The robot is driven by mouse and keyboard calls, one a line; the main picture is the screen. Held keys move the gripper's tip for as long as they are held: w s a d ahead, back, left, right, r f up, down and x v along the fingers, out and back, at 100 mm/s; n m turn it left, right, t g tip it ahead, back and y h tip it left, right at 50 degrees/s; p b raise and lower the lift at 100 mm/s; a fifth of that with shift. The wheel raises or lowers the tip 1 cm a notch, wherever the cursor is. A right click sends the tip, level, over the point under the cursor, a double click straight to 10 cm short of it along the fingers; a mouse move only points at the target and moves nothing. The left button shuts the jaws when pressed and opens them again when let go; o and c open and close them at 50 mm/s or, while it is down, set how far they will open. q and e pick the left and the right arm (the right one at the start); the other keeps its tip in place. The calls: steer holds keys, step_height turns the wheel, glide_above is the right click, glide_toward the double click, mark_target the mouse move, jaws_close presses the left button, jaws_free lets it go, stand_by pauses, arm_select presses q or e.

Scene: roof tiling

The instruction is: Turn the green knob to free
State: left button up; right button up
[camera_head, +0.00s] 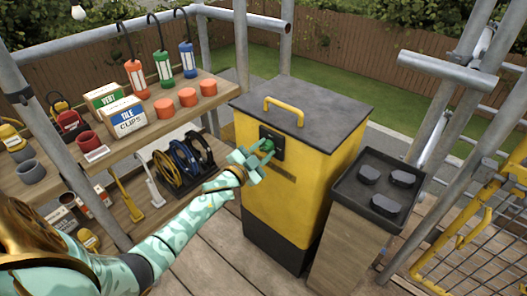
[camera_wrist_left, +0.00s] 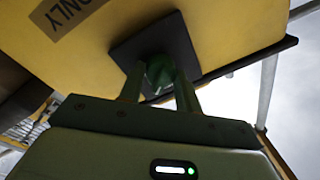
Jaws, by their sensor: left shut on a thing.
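The green knob (camera_head: 268,145) sits on a dark square plate (camera_head: 277,152) on the front of a yellow box (camera_head: 285,195). My left gripper (camera_head: 262,150) reaches the knob from the left, and its fingers are shut on it. In the left wrist view the knob (camera_wrist_left: 160,72) shows between the two fingers (camera_wrist_left: 158,92), in front of the dark plate (camera_wrist_left: 128,50). The knob's marking is too small or hidden to read. My right gripper is not in view.
The box has a grey lid (camera_head: 325,105) with a yellow handle (camera_head: 284,107). A post with a dark tray (camera_head: 352,201) holding dark round pieces stands close on the right. Wooden shelves (camera_head: 215,90) with lamps, cups and boxes stand left. Scaffold poles surround the deck.

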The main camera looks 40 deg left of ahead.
arm_select(q)
steer(key=shift+f+m+h+b, duration=0.15)
steer(key=shift+m+b, duration=0.3)
steer(key=shift+m, duration=1.65)
steer(key=shift+f+m+h+b, duration=0.1)
steer(key=shift+m+h+b, duration=0.25)
steer(key=shift+m, duration=1.75)
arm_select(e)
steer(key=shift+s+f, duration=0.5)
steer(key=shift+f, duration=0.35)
arm_select(q)
steer(key=shift+m, duration=0.3)
steer(key=o, duration=1)
steer(key=shift+r, duration=0.1)
steer(key=shift+c, duration=0.2)
steer(key=s+a+f+p, duration=0.1)
steer(key=s+p, duration=0.2)
steer(key=s, duration=1.3)
steer(key=shift+s+a, duration=0.15)
steer(key=shift+a, duration=0.05)
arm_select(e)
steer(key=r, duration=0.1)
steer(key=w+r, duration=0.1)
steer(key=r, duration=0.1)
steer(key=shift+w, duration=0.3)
arm_select(q)
steer(key=shift+f, duration=0.1)
